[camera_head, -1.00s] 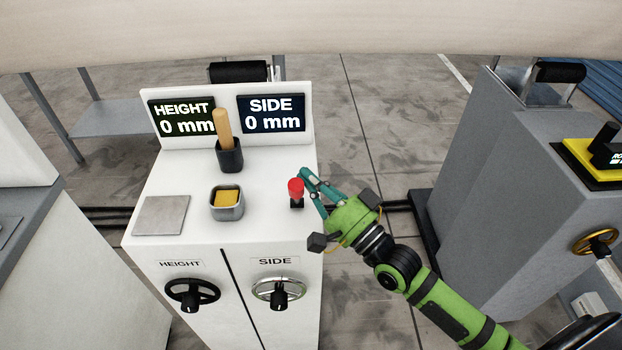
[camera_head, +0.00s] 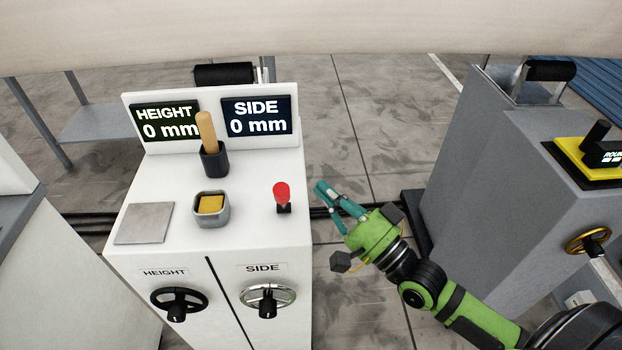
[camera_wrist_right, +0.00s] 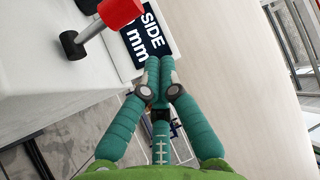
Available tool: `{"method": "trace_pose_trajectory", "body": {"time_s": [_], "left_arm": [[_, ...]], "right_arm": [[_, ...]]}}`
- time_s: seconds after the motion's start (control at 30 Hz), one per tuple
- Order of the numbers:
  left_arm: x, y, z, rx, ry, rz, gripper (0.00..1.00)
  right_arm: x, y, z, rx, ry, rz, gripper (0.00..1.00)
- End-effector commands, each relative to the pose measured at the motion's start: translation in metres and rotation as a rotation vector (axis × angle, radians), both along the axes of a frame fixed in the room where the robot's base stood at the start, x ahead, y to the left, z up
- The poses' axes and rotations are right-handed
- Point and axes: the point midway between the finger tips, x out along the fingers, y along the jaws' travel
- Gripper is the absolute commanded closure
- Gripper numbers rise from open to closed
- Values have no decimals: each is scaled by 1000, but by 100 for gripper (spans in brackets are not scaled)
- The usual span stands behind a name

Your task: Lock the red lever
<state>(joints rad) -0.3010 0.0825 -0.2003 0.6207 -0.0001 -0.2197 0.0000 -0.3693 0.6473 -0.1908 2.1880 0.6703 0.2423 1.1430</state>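The red lever (camera_head: 282,191) stands close to upright on its small black base near the right edge of the white console top. In the right wrist view its red knob (camera_wrist_right: 119,11) shows at the top left, with a grey shaft running down to a black foot. My right gripper (camera_head: 323,188) has teal fingers and is to the right of the lever, past the console's edge, with a clear gap. In the right wrist view the gripper's fingers (camera_wrist_right: 160,68) come together at the tips with nothing between them. My left gripper is out of view.
The white console (camera_head: 250,215) also carries a cup with a wooden-handled tool (camera_head: 207,135), a tray with a yellow block (camera_head: 210,204) and a grey plate (camera_head: 145,222). Two displays read 0 mm. Handwheels are on the front. A grey machine (camera_head: 480,180) stands at the right.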

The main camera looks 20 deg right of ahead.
Motion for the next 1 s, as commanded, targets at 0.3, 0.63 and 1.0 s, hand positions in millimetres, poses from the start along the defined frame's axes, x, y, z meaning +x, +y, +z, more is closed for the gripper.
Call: {"method": "trace_pose_trajectory", "body": {"time_s": [0.3, 0.63, 1.0], "left_arm": [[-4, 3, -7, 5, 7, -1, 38], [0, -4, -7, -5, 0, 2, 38], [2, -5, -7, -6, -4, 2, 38]], "right_arm": [[-22, -11, -6, -1, -1, 0, 100], [-22, -11, -6, -1, -1, 0, 100], [-11, -22, -40, -82, 37, -58, 100]]}}
